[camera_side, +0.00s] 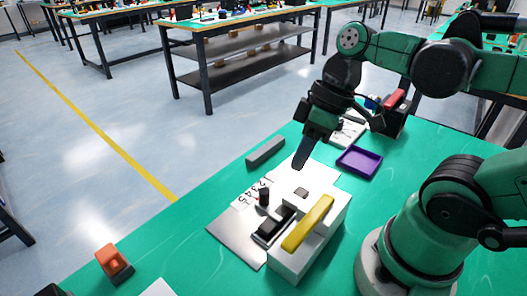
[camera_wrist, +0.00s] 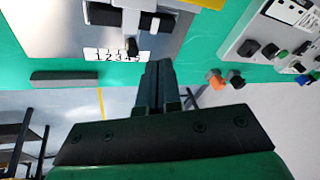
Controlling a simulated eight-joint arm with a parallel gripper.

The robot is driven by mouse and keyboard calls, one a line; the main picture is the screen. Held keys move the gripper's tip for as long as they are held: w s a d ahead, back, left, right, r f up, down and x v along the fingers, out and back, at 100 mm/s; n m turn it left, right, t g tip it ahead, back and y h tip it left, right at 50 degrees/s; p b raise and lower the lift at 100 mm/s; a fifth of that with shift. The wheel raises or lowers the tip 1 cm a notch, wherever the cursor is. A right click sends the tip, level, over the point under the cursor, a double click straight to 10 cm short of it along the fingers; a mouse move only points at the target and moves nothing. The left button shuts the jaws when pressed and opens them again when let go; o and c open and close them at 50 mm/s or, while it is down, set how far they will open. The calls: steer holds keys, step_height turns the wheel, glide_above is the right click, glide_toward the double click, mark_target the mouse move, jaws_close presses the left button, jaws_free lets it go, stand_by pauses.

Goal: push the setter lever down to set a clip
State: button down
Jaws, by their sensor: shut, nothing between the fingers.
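A long yellow lever (camera_side: 307,223) lies along the top of a white block (camera_side: 300,262) on the green table in the side view; I take it for the setter lever. A black piece (camera_side: 273,226) and a short dark knob (camera_side: 264,196) stand beside it on a metal plate (camera_side: 232,238) with a numbered label. The label (camera_wrist: 119,55) and the dark knob (camera_wrist: 132,46) also show in the wrist view. My gripper (camera_side: 301,164) is shut and empty, pointing down above the far end of the fixture, apart from the lever. Its closed fingers (camera_wrist: 158,66) show in the wrist view. I cannot make out a clip.
A dark grey bar (camera_side: 265,151) lies beyond the fixture. A purple tray (camera_side: 359,161) sits to its right. An orange-topped switch (camera_side: 112,261) stands at the near left. Open table lies between the switch and the plate.

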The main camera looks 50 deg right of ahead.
steer(key=s+a+r+n+g+y, duration=0.2)
steer(key=s+r+n+g+y, duration=0.1)
steer(key=s+r+n, duration=0.1)
steer(key=shift+s+a+r+n+y, duration=0.2)
steer(key=shift+s+a+n+y, duration=0.15)
steer(key=shift+n, duration=0.45)
glide_toward(306, 228)
steer(key=shift+a+x, duration=0.2)
steer(key=shift+x, duration=2.5)
steer(key=shift+f, duration=0.3)
